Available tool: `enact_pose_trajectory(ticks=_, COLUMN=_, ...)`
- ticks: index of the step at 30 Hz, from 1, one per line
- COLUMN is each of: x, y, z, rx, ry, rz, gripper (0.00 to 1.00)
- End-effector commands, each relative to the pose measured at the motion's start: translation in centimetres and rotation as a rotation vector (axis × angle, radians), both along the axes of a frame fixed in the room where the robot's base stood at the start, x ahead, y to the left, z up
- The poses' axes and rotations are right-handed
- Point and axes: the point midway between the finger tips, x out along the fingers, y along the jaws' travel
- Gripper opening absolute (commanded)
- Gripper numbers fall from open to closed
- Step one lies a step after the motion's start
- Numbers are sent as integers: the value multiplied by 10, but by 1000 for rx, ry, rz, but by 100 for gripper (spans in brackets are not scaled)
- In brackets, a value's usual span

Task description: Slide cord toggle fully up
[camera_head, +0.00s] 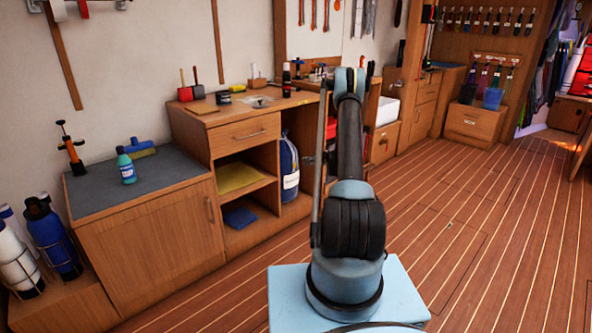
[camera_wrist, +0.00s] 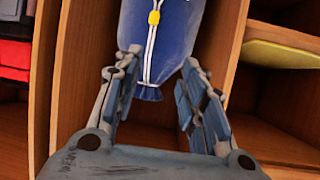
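A small yellow cord toggle (camera_wrist: 154,17) sits on white cords (camera_wrist: 149,45) that run along a blue bag (camera_wrist: 180,32) in the wrist view. The bag's gathered end (camera_wrist: 149,93) is at the bottom of the bag in that picture. The toggle is well apart from this end. My gripper (camera_wrist: 160,62) is open, its fingers on either side of the cords near the gathered end. Nothing is held, and the toggle lies beyond the fingertips. What looks like the same blue bag (camera_head: 289,168) stands in the open cabinet bay in the head view, where the toggle cannot be made out.
Wooden panels flank the bag closely. A shelf with a yellow cloth (camera_wrist: 280,54) lies right in the wrist view; the yellow cloth (camera_head: 238,178) is left of the bag in the head view. A wooden counter (camera_head: 235,117) is above. The plank floor (camera_head: 470,220) at right is clear.

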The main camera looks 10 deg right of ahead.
Motion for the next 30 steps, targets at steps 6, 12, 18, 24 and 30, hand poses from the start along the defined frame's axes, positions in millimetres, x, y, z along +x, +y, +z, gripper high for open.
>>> enact_pose_trajectory(ticks=6, x=7, y=-10, z=-37, rx=0, ry=-40, rz=-10, gripper=38)
enact_pose_trajectory(ticks=12, x=13, y=-9, z=-47, rx=0, ry=-52, rz=-13, gripper=38)
enact_pose_trajectory(ticks=18, x=34, y=2, z=-56, rx=-2, ry=-50, rz=-12, gripper=38)
enact_pose_trajectory(ticks=24, x=63, y=16, z=-70, rx=0, ry=-51, rz=-12, gripper=38)
enact_pose_trajectory(ticks=30, x=92, y=31, z=-83, rx=-2, ry=-50, rz=-12, gripper=38)
